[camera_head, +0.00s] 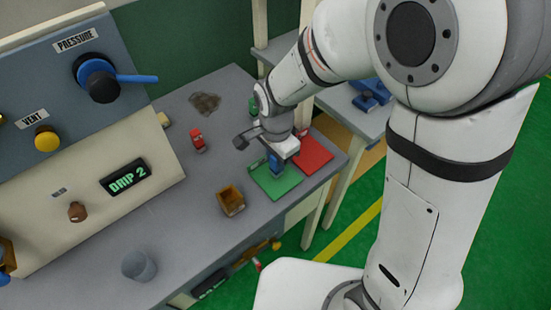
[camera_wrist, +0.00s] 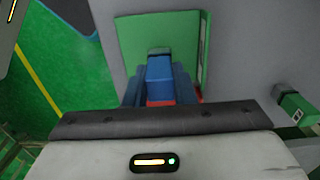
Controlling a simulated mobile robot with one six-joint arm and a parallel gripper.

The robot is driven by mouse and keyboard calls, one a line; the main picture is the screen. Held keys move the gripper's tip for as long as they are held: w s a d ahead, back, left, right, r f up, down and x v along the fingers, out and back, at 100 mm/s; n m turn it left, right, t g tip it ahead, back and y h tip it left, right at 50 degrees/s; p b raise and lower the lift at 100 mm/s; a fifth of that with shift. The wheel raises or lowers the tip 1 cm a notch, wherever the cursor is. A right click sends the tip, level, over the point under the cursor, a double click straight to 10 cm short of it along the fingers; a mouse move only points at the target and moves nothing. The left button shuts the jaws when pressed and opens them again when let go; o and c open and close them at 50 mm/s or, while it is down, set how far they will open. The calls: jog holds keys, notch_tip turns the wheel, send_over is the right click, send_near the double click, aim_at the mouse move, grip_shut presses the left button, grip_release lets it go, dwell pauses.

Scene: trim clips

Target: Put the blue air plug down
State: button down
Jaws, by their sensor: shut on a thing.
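My gripper (camera_head: 276,160) is over the green mat (camera_head: 287,185) near the right edge of the grey bench. It is shut on the blue air plug (camera_head: 275,163). In the wrist view the blue air plug (camera_wrist: 159,77) sits between the blue fingers, with its grey tip over the green mat (camera_wrist: 130,35). A bit of red (camera_wrist: 160,103) shows at the plug's near end. I cannot tell whether the plug touches the mat. My gripper hides part of the plug in the head view.
A red mat (camera_head: 314,150) lies beside the green one. A brown open box (camera_head: 231,201), a red object (camera_head: 198,140) and a grey cup (camera_head: 139,265) stand on the bench (camera_head: 185,225). A green piece (camera_wrist: 297,108) lies at the right in the wrist view. The control panel is at left.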

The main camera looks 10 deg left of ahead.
jog(key=shift+f, duration=0.4)
jog(key=shift+f, duration=0.15)
jog(key=c, duration=1.2)
grip_release()
notch_tip(320, 180, up, 12)
jog(key=s+d+r+n+t, duration=0.1)
jog(key=s+d+r+n, duration=0.1)
jog(key=d, duration=0.9)
jog(key=s+d+r+n+t, duration=0.1)
jog(key=s+d+n, duration=0.4)
jog(key=d, duration=0.7)
jog(key=shift+s+r+n+t, duration=0.25)
jog(key=shift+r+n+t, duration=0.1)
jog(key=shift+n+t, duration=0.15)
